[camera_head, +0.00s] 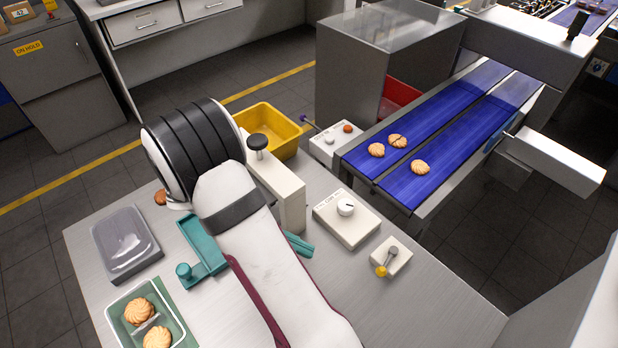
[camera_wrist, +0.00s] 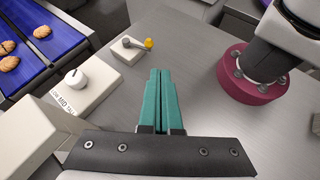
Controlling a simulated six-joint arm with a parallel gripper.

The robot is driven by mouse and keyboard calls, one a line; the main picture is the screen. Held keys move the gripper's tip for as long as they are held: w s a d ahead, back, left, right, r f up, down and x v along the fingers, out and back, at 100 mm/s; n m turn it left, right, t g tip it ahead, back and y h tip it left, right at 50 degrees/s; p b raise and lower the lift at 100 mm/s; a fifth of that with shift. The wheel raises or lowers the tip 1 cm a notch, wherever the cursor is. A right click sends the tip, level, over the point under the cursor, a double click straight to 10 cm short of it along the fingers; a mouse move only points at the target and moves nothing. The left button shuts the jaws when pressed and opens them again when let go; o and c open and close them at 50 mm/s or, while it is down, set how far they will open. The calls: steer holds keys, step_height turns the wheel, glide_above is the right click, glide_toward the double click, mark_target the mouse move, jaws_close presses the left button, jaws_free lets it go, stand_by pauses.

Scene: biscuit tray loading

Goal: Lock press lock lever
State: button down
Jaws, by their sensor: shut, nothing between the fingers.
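A small lever with a yellow knob (camera_head: 381,271) stands on a small cream base plate (camera_head: 398,262) near the right of the bench. In the wrist view the lever (camera_wrist: 136,42) lies over its base with the yellow knob to the right. I take it to be the press lock lever; no readable label confirms this. My gripper (camera_head: 306,247) has teal fingers, which also show in the wrist view (camera_wrist: 160,72). The fingers are shut and empty, above the bench, left of the lever in the head view and apart from it. My arm hides part of the bench.
A white dial box (camera_head: 330,222) sits beside the lever base. A cream post with a black knob (camera_head: 258,142) stands behind my gripper. Blue conveyor belts (camera_head: 440,125) carry biscuits (camera_head: 420,167). A green tray (camera_head: 118,312) holds biscuits. Bare bench lies in front of the lever.

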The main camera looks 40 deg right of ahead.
mark_target(377, 270)
steer(key=shift+w+d+f+n+g+h, duration=0.25)
steer(key=shift+d+f+n+h, duration=0.15)
steer(key=shift+f, duration=0.2)
steer(key=shift+w+d+f+n+g+h, duration=0.15)
steer(key=shift+w+d+f+n+h, duration=0.2)
steer(key=shift+f, duration=0.25)
steer(key=shift+s, duration=0.15)
steer(key=x, duration=1.4)
